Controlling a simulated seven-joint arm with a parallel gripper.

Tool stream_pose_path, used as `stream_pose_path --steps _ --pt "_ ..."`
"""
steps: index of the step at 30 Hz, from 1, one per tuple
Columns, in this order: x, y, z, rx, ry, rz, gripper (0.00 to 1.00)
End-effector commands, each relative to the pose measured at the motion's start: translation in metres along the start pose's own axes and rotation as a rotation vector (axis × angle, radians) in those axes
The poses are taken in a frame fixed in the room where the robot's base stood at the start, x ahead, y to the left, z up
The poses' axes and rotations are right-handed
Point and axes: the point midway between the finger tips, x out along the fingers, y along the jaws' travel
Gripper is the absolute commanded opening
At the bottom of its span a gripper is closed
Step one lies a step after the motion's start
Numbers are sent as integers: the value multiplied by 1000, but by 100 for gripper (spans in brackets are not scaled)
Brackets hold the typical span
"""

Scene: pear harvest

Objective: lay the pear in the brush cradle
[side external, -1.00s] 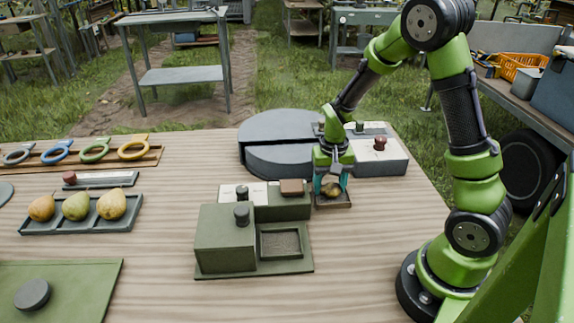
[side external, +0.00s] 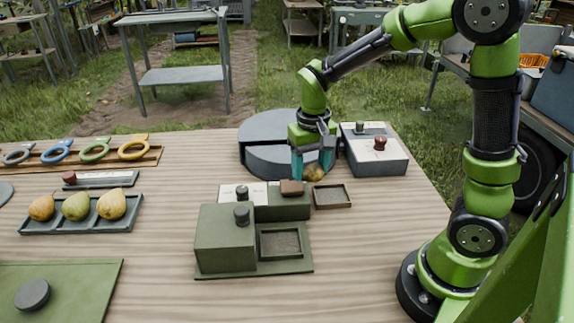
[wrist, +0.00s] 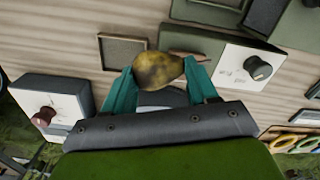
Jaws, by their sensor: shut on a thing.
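My gripper (side external: 312,160) is shut on a mottled brown-yellow pear (side external: 314,173). In the wrist view the pear (wrist: 158,70) lies crosswise between the two teal fingers, with its narrow end to the right. My gripper holds it in front of the round grey drum (side external: 262,160), behind the small brown tray (side external: 332,196). That tray is empty and also shows in the wrist view (wrist: 122,52). I cannot tell for sure which fixture is the brush cradle. The green station (side external: 225,240) at the front has a dark, textured square recess (side external: 280,243), which is empty.
A grey-white box with a red knob (side external: 375,155) stands close to the right of my gripper. A low green box (side external: 282,208) with a brown pad is in front. Three pears lie in a grey tray (side external: 80,226) at left. Bare tabletop (side external: 370,240) lies at front right.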

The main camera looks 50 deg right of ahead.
Motion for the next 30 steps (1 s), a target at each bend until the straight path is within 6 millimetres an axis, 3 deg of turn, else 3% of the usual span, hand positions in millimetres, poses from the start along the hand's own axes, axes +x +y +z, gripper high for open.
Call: stream_pose_path --steps 1,6,10,18,30 --pt "1 -21 11 -130 -2 0 23" --pt "6 -78 50 -598 -3 2 23" --pt "7 -103 73 -897 -1 5 23" --pt "9 -115 86 -1203 5 10 23" --pt "56 -114 85 -1243 2 12 23"
